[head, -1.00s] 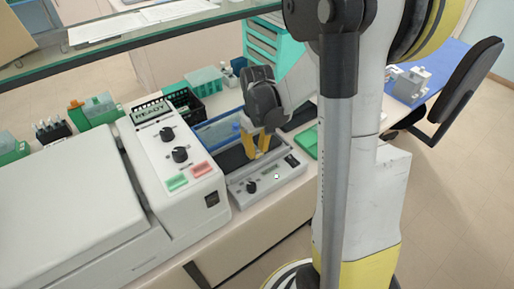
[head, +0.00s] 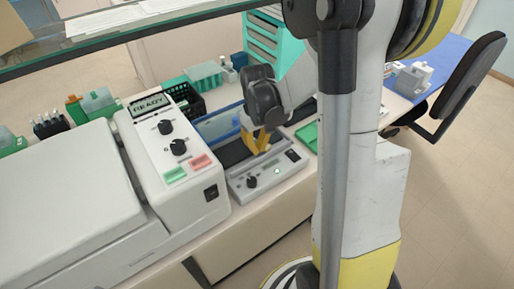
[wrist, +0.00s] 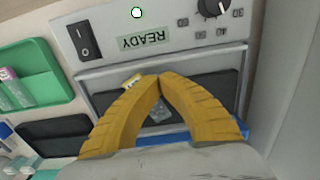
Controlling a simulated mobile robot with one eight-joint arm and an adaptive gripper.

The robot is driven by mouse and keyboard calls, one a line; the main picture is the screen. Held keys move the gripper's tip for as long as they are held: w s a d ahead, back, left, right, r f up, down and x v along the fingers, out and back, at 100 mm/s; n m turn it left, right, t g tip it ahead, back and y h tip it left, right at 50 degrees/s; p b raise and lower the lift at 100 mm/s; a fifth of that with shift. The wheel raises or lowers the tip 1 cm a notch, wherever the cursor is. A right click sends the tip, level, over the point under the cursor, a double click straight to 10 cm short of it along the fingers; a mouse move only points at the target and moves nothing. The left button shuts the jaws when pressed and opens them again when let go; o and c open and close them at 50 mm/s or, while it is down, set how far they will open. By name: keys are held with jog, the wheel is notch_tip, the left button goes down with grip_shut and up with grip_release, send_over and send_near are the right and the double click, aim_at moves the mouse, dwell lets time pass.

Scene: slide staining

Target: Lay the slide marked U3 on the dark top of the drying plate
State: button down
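The drying plate (wrist: 92,78) has a dark top in a grey frame, a READY display, a switch and a knob; it also shows in the head view (head: 275,180). My gripper (wrist: 161,76) is over the dark top, its yellow fingertips together; it also shows in the head view (head: 258,150). A slide with a yellow-and-white label (wrist: 132,81) appears flat against the dark top, passing behind the left finger. Its clear glass shows between the fingers. The label's marking is too small to read. The fingers partly hide the slide, and I see nothing pinched between the tips.
A green tray (wrist: 40,82) with slides is left of the plate in the wrist view. A large white machine (head: 185,165) with its own READY display stands left of the plate in the head view. A glass shelf (head: 150,30) crosses the top.

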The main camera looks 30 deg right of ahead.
jog(key=shift+f, duration=0.2)
jog(key=c, duration=1.8)
grip_release()
jog(key=shift+o, duration=0.2)
jog(key=shift+r, duration=0.1)
notch_tip(320, 180, up, 12)
